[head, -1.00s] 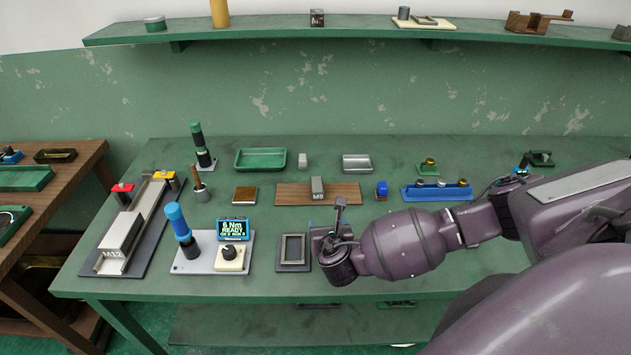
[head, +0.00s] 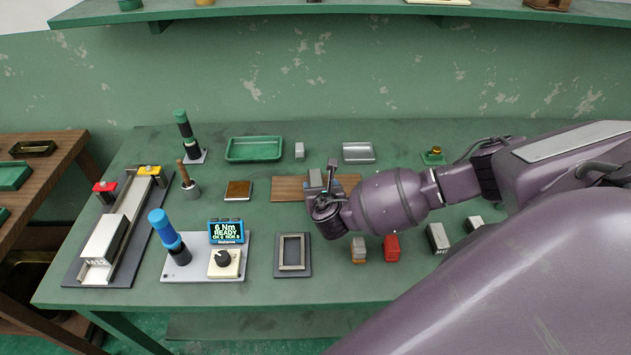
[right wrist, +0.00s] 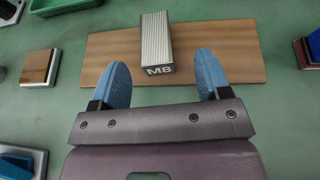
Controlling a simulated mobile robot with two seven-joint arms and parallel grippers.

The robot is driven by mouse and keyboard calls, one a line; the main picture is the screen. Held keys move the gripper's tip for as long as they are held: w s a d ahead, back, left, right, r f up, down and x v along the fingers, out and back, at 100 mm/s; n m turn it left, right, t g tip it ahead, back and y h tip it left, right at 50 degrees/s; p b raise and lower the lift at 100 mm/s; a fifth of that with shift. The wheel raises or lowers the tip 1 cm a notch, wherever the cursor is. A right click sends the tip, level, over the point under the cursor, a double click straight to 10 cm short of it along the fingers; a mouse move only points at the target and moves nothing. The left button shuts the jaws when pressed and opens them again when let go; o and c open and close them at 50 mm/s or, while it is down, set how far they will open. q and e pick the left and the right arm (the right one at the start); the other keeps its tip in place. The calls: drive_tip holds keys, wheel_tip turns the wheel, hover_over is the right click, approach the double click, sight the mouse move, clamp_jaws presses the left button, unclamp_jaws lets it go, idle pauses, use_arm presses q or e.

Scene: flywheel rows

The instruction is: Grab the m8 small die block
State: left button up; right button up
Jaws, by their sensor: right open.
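The M8 small die block (right wrist: 157,38) is a grey ribbed block with M8 on its near end. It sits on a brown wooden board (right wrist: 215,60). In the head view the board (head: 287,188) lies mid-bench and my right arm hides part of the block. My right gripper (right wrist: 161,82) is open. Its two blue fingers point toward the block, one on each side of its near end, with gaps between. The fingers look empty. My left gripper is not in view.
A green tray (head: 254,149) and a metal tray (head: 358,153) lie behind the board. A dark frame (head: 292,255) lies nearer the front edge. A torque controller (head: 226,232) stands to the left. Red (head: 391,247) and grey blocks stand at the front right.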

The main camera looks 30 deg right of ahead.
sight(316, 179)
drive_tip(key=shift+a+x, duration=0.15)
drive_tip(key=shift+x, duration=1.4)
drive_tip(key=shift+a+x, duration=0.1)
drive_tip(key=shift+x, duration=1.45)
drive_tip(key=shift+w, duration=0.1)
drive_tip(key=shift+c, duration=0.4)
clamp_jaws()
drive_tip(key=shift+r, duration=0.1)
